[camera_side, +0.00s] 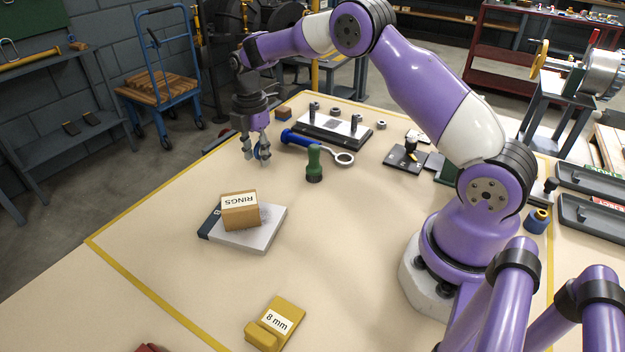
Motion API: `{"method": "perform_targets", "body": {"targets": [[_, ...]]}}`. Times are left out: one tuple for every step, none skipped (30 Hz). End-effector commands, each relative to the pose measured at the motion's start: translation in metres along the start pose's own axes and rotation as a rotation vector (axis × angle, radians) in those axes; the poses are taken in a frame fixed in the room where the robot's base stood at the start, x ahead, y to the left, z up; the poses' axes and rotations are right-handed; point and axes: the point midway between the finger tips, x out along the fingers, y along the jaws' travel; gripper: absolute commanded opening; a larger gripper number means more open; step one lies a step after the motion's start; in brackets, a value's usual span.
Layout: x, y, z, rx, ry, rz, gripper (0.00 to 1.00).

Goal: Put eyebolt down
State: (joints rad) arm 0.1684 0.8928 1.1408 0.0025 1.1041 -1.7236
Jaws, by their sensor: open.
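My gripper (257,158) hangs at the left of the table's far part, fingers pointing down and apart. A small blue piece (258,151) shows at its fingers; it may be the eyebolt, but the fingers cover much of it. I cannot tell whether it stands on the table or touches a finger. To the right lies a tool with a blue handle (298,138) and a metal ring end (343,158). Behind that is a dark casing base (349,140) with a light plate and upright dark posts.
A green-handled tool (314,163) stands upright right of my gripper. A RINGS box (240,212) sits on a grey book-like block (262,238) in front. A yellow 8 mm block (275,323) is nearer.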

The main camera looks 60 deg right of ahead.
Motion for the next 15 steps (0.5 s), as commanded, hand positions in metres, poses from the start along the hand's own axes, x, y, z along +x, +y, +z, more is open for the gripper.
{"method": "perform_targets", "body": {"targets": [[0.000,0.000,0.000,0.000,0.000,0.000,0.43],[-0.001,0.000,0.000,0.000,0.000,0.000,0.43],[-0.003,0.000,0.000,0.000,0.000,0.001,0.43],[-0.005,0.000,0.000,0.000,0.000,0.001,0.43],[-0.008,0.001,0.000,0.000,0.000,0.003,0.43],[-0.014,0.001,0.000,0.000,-0.001,0.004,0.43],[-0.019,0.001,0.000,0.000,-0.001,0.004,0.43],[-0.025,0.001,0.000,0.000,-0.001,0.005,0.43],[-0.034,0.001,0.000,0.000,-0.001,0.006,0.43],[-0.042,0.001,0.000,0.000,-0.001,0.006,0.43],[-0.049,0.001,0.000,0.000,-0.001,0.006,0.43],[-0.059,0.001,0.000,0.000,-0.001,0.007,0.43],[-0.066,0.001,0.000,0.000,-0.001,0.007,0.43],[-0.073,0.001,0.000,0.000,-0.001,0.006,0.43],[-0.082,0.001,0.000,0.000,-0.001,0.006,0.43]]}}
